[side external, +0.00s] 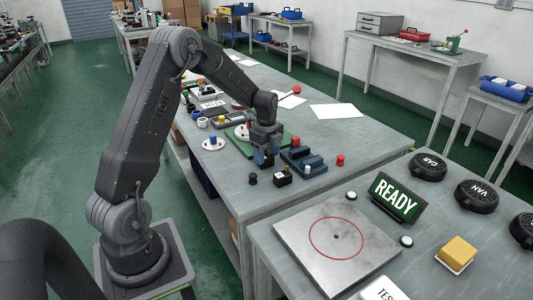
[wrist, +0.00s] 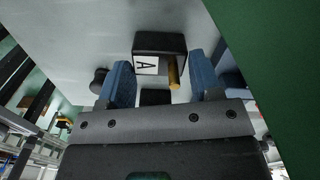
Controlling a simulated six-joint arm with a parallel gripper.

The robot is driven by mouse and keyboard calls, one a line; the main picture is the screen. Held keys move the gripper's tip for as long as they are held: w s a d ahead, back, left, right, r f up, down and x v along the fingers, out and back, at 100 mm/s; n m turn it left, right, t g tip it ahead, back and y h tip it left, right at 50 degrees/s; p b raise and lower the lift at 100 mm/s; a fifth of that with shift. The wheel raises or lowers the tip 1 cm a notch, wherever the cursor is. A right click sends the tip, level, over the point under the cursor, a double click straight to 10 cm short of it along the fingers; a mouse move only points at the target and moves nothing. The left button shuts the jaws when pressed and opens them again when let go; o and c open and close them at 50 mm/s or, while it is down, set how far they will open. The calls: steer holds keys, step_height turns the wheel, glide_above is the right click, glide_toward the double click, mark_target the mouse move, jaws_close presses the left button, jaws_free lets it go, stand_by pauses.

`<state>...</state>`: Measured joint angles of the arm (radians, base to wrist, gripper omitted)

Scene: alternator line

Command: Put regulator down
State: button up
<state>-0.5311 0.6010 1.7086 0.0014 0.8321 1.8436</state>
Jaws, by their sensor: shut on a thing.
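My gripper (side external: 265,158) points down over the near end of the long grey table, its blue fingers shut on the regulator. In the wrist view, a dark part (wrist: 155,97) shows between the fingers (wrist: 160,75); the rest of it is hidden by the gripper body. A black block with a white "A" label and a brass pin (wrist: 160,44) shows at the fingertips in that view. In the side view, a black block with a white label (side external: 282,179) stands on the table just right of and below the gripper. I cannot tell how high the held part is.
A blue rack (side external: 303,161) stands close to the gripper's right. A black knob (side external: 252,179), a small blue-topped piece (side external: 307,171) and a red one (side external: 340,160) stand nearby. The table's front corner is bare.

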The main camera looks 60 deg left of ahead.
mark_target(267, 157)
steer(key=o, duration=0.9)
steer(key=shift+f, duration=0.1)
steer(key=shift+o, duration=0.2)
step_height(267, 157, up, 12)
steer(key=s+d+r+n+t, duration=0.1)
steer(key=s+d+r+n, duration=0.25)
steer(key=d, duration=0.35)
steer(key=s+d+r+n+t, duration=0.1)
steer(key=s+d+r+n, duration=0.3)
steer(key=d, duration=0.3)
steer(key=s+d+n+t, duration=0.3)
steer(key=s+d+n, duration=0.4)
steer(key=s+d, duration=0.3)
steer(key=shift+s+t, duration=0.3)
steer(key=shift+s, duration=1.85)
